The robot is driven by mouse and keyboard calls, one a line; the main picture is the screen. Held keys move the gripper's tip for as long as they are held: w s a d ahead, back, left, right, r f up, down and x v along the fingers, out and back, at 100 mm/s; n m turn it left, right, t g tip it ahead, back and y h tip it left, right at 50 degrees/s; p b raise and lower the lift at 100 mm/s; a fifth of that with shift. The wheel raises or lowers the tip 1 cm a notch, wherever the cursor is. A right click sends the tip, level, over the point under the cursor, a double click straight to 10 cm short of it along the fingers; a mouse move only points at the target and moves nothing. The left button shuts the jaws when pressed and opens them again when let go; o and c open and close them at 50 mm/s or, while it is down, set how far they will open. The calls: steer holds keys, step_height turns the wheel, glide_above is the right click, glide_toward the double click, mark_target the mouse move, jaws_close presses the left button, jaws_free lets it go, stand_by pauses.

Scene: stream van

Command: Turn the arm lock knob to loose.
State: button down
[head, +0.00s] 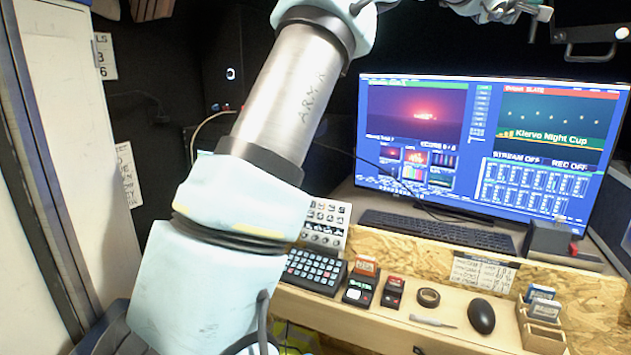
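No arm lock knob can be made out in the head view, and no loose or tight marking can be read. My own arm fills the middle of the picture and bends over to the right along the top edge. My gripper (537,17) is at the top right, above the monitor, and is mostly cut off by the picture's top edge. Its fingers are too small and cropped to tell if they are open or shut. A dark bracket (590,54) hangs just to its right, with a white round spot; I cannot tell what it is.
A large monitor (480,150) stands behind the desk, with a keyboard (440,229) before it. The wooden ledge holds a button panel (314,271), small switch boxes (358,291), a tape roll (428,297), a mouse (481,316) and a card holder (540,330). A pale door panel (85,130) is at left.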

steer(key=shift+w+a+r+p, duration=0.2)
steer(key=shift+w+r+p, duration=0.2)
steer(key=shift+p, duration=0.35)
stand_by(0.9)
steer(key=shift+p, duration=1.65)
steer(key=shift+s+d+f, duration=0.1)
steer(key=b+v, duration=0.1)
steer(key=v, duration=0.5)
steer(key=shift+w+a+r, duration=0.2)
steer(key=shift+w+a, duration=0.05)
steer(key=shift+w, duration=0.05)
stand_by(0.4)
